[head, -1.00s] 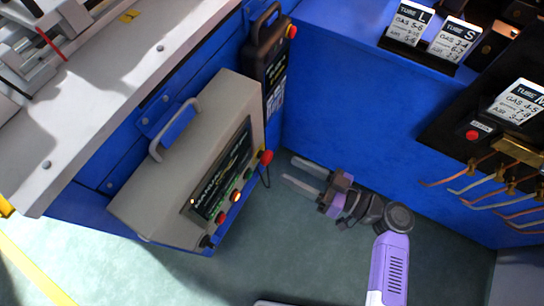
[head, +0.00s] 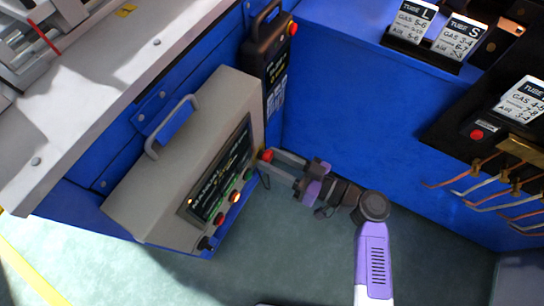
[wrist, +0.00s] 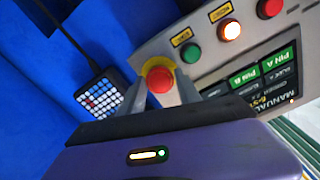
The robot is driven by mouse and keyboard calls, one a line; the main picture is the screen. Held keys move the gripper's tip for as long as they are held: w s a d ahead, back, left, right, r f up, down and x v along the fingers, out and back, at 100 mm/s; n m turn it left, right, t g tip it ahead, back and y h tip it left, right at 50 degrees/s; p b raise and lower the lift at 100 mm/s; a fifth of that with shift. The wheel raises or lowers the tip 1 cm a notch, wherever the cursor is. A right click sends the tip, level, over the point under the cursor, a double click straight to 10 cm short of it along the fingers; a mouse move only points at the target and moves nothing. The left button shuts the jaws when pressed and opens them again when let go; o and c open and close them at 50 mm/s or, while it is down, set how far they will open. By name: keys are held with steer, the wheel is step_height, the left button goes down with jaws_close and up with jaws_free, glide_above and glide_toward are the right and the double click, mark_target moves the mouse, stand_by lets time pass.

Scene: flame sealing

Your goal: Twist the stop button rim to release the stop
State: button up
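The red stop button (head: 266,155) sticks out from the right end of the grey control box (head: 213,105). In the wrist view the round red stop button (wrist: 159,77) sits on a yellow base, framed by my two fingers. My gripper (head: 272,162) is at the button, with its fingers pointing left toward the box. In the wrist view the fingers of my gripper (wrist: 161,93) are spread, one on each side of the button. I cannot tell whether either finger touches the rim.
The box front carries a lit orange button (head: 236,196), green and red buttons and a dark display panel (head: 218,170). A black pendant (head: 267,50) with its own red button hangs behind. A blue cabinet wall (head: 350,110) stands close behind my gripper. Open floor (head: 290,250) lies in front.

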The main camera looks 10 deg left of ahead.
steer(key=c, duration=0.5)
steer(key=m+p, duration=0.2)
steer(key=m, duration=0.2)
steer(key=shift+m, duration=0.4)
steer(key=shift+c, duration=0.2)
steer(key=o, duration=1)
steer(key=shift+d, duration=0.15)
steer(key=shift+v, duration=3.4)
